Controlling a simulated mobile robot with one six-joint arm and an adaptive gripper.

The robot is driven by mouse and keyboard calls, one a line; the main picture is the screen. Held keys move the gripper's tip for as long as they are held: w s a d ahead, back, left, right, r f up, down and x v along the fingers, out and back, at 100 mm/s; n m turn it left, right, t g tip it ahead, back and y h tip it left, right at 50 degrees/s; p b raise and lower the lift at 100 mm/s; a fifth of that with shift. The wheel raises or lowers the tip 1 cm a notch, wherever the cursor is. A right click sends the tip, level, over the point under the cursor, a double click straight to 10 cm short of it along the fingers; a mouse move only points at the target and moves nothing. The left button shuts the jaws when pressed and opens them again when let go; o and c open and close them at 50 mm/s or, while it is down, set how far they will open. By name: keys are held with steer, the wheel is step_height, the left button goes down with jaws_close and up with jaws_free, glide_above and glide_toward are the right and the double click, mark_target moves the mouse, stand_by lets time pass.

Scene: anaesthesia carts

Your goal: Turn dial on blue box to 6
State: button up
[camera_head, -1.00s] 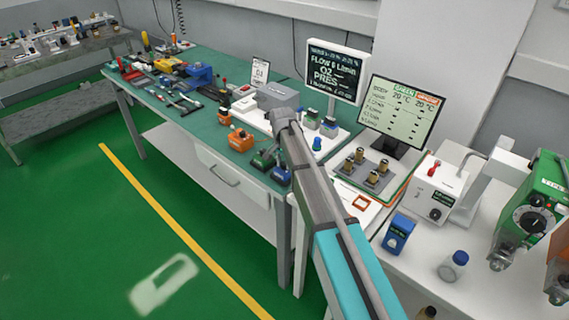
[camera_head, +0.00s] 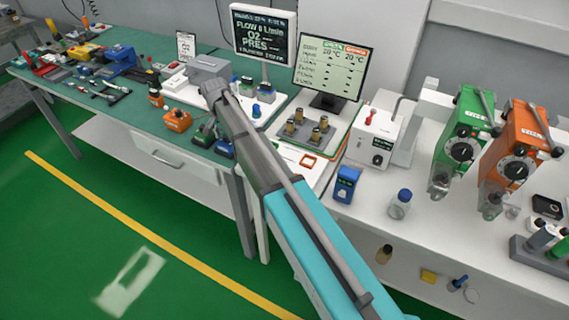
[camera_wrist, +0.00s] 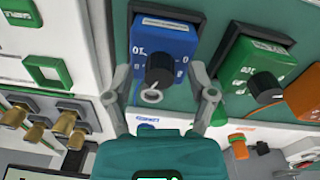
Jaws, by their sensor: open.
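The blue box (camera_wrist: 163,45) is at the top middle of the wrist view, with a round black dial (camera_wrist: 161,69) and white marks on its face. I cannot tell which number the dial points to. My gripper (camera_wrist: 160,76) is open, one finger on each side of the dial; contact cannot be told. A pale ring shows just below the dial. In the head view a small blue box (camera_head: 224,149) sits at the front edge of the green table, and my gripper cannot be made out there.
A green box (camera_wrist: 252,70) with a dial stands right of the blue one, then an orange box (camera_wrist: 305,94). Brass fittings (camera_wrist: 68,118) are at lower left. Another blue device (camera_head: 346,184) and a capped bottle (camera_head: 400,204) stand on the white counter.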

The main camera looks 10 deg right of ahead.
steer(key=shift+n, duration=0.3)
